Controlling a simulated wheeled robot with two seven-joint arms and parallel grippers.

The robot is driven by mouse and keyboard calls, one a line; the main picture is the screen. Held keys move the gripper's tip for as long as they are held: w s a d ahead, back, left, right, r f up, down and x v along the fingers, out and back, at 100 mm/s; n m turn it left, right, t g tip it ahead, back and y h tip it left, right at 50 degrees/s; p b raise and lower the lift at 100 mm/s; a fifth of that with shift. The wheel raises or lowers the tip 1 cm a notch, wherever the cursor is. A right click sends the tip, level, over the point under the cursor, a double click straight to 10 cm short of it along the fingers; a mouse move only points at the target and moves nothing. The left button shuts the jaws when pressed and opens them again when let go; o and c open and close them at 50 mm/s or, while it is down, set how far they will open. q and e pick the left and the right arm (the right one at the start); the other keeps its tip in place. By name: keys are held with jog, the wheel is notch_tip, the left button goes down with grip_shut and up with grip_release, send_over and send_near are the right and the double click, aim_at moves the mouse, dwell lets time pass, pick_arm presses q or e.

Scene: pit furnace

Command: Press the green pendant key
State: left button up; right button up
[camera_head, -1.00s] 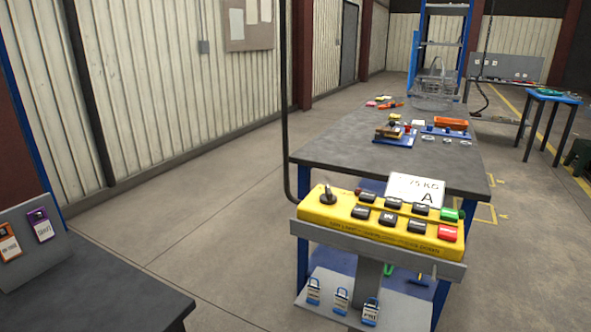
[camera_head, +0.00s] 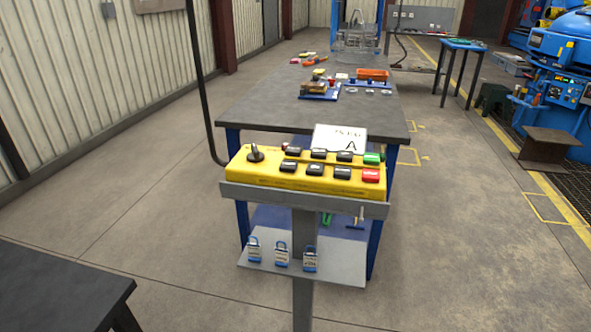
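The yellow pendant (camera_head: 266,176) rests on a grey stand (camera_head: 304,200) in the middle of the view. It carries a black joystick, two rows of black keys, and at its right end a green key (camera_head: 372,158) above a red key (camera_head: 370,175). A white card (camera_head: 340,138) marked "A" stands behind the keys. A black cable rises from the pendant's left end. Neither of my grippers shows in the view.
A grey workbench (camera_head: 290,110) stands behind the pendant with small parts and an orange tray on it. A shelf below the pendant holds several padlocks. A dark table (camera_head: 60,290) is at lower left. Blue machinery (camera_head: 560,60) is at right.

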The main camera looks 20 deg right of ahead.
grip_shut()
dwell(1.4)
